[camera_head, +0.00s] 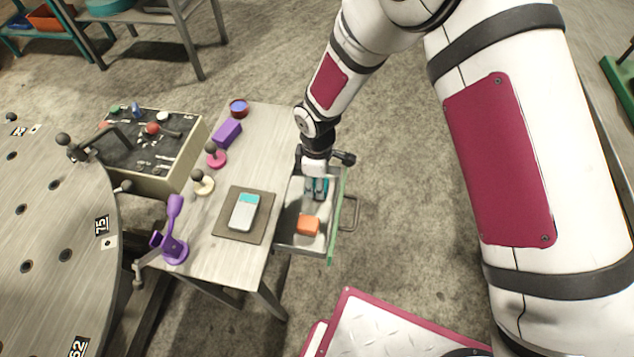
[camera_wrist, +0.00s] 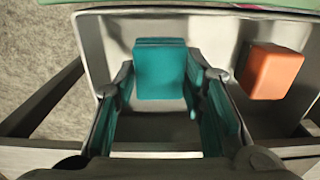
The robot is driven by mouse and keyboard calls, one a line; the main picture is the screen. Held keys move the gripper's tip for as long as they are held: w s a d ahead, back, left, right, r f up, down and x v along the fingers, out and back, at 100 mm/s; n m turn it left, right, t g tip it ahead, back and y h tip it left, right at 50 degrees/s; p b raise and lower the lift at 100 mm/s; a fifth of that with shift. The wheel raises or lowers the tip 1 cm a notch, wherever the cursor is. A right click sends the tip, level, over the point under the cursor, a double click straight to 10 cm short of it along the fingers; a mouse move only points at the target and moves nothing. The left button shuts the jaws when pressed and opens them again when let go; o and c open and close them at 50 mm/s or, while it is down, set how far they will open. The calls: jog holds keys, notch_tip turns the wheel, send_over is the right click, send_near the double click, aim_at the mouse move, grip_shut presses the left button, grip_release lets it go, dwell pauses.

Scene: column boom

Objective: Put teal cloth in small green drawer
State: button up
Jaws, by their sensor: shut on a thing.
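The small green drawer (camera_head: 335,225) stands pulled out from the right side of the workbench, its green front facing right. My gripper (camera_head: 316,190) points down into the drawer at its far end, shut on the teal cloth. The teal cloth (camera_wrist: 160,68) shows as a folded block between my fingers in the wrist view, over the pale drawer floor. Teal also shows along the inner sides of both fingers. I cannot tell whether the cloth touches the drawer floor. An orange block (camera_head: 308,225) lies in the drawer, nearer the head camera; it is right of the cloth in the wrist view (camera_wrist: 270,72).
The workbench (camera_head: 258,150) carries a dark mat (camera_head: 229,228) with a grey and teal device (camera_head: 244,211), a purple block (camera_head: 227,133), a blue-filled bowl (camera_head: 239,108) and a purple stand (camera_head: 174,240). A control box (camera_head: 158,150) stands left. Floor right of the drawer is clear.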

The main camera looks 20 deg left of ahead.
jog(key=shift+f, duration=0.5)
jog(key=shift+f, duration=0.15)
jog(key=o, duration=1.2)
jog(key=shift+o, duration=0.2)
notch_tip(320, 180, up, 12)
jog(key=shift+w+r, duration=0.1)
jog(key=shift+r, duration=0.1)
